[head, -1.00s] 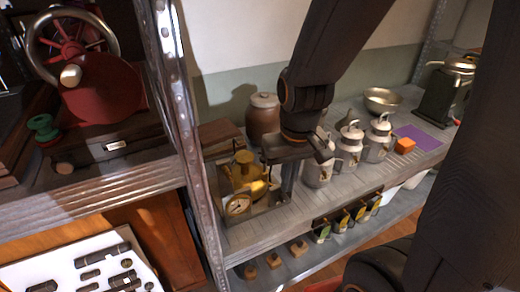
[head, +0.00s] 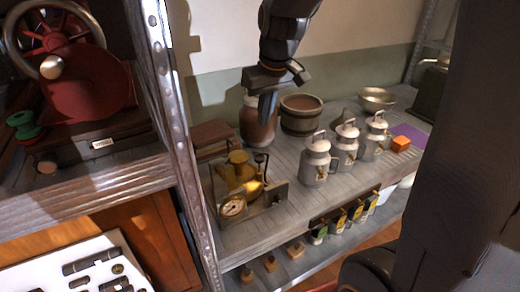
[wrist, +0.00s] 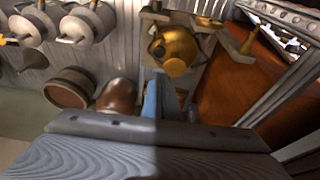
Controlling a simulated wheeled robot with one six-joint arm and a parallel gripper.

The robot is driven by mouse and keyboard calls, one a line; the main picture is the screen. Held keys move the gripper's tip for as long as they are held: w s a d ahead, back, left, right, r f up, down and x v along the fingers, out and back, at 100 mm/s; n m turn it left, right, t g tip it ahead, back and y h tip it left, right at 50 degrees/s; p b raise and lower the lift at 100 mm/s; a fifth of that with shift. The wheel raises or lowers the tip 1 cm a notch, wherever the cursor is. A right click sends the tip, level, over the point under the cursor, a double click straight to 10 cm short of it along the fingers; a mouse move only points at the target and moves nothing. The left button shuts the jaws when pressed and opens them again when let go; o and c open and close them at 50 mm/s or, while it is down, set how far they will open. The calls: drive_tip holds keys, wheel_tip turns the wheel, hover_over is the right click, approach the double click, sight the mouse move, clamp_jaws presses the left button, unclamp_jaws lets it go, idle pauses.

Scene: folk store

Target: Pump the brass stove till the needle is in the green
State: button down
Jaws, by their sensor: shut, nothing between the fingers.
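The brass stove (head: 238,178) stands on the grey shelf next to the metal post, inside a low frame. Its round white gauge (head: 233,206) faces front; the needle is too small to read. A thin upright rod with a dark knob (head: 261,158), which looks like the pump handle, stands at the stove's right. My gripper (head: 268,112) is shut and empty, pointing down above and behind the stove, in front of the brown jar. In the wrist view the gripper's fingers (wrist: 160,100) are close together, apart from the brass stove (wrist: 174,50).
A brown jar (head: 257,125) and a wooden tub (head: 301,116) stand behind. Several grey cans (head: 316,160) stand to the right, with an orange cube (head: 401,144) and a metal bowl (head: 377,99) beyond. The metal post (head: 170,110) rises close on the left. A wooden box (head: 214,136) lies behind the stove.

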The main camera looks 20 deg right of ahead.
sight(258, 157)
drive_tip(key=p+x, duration=0.1)
drive_tip(key=x, duration=0.8)
drive_tip(key=s+p+x, duration=0.1)
drive_tip(key=x, duration=0.3)
drive_tip(key=shift+f+p, duration=0.35)
drive_tip(key=shift+f, duration=0.05)
